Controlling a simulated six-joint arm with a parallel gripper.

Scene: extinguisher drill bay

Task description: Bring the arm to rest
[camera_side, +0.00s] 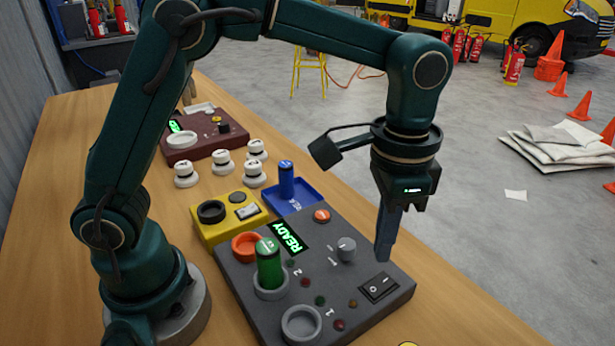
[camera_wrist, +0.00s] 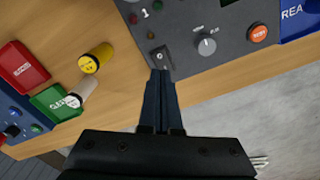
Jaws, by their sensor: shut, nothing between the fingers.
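My gripper (camera_side: 386,258) is shut and empty. It points down just above the right part of the grey control panel, near the black rocker switch (camera_side: 379,287). In the wrist view my gripper (camera_wrist: 160,75) has its fingers together, with the tips over the rocker switch (camera_wrist: 160,58). The grey panel (camera_side: 350,214) carries a lit READY display (camera_side: 289,237), a grey knob (camera_side: 346,248) and an orange button (camera_side: 322,215). A green cylinder (camera_side: 268,265) stands upright in one ring socket. The front ring socket (camera_side: 301,324) looks empty.
A blue tray (camera_side: 309,199) with a blue cylinder (camera_side: 286,180), a yellow box (camera_side: 222,228), several white knobs (camera_side: 222,162) and a dark red panel (camera_side: 215,142) stand behind. The wrist view shows a yellow cylinder (camera_wrist: 98,57), a red tray (camera_wrist: 22,68) and a green tray (camera_wrist: 52,104).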

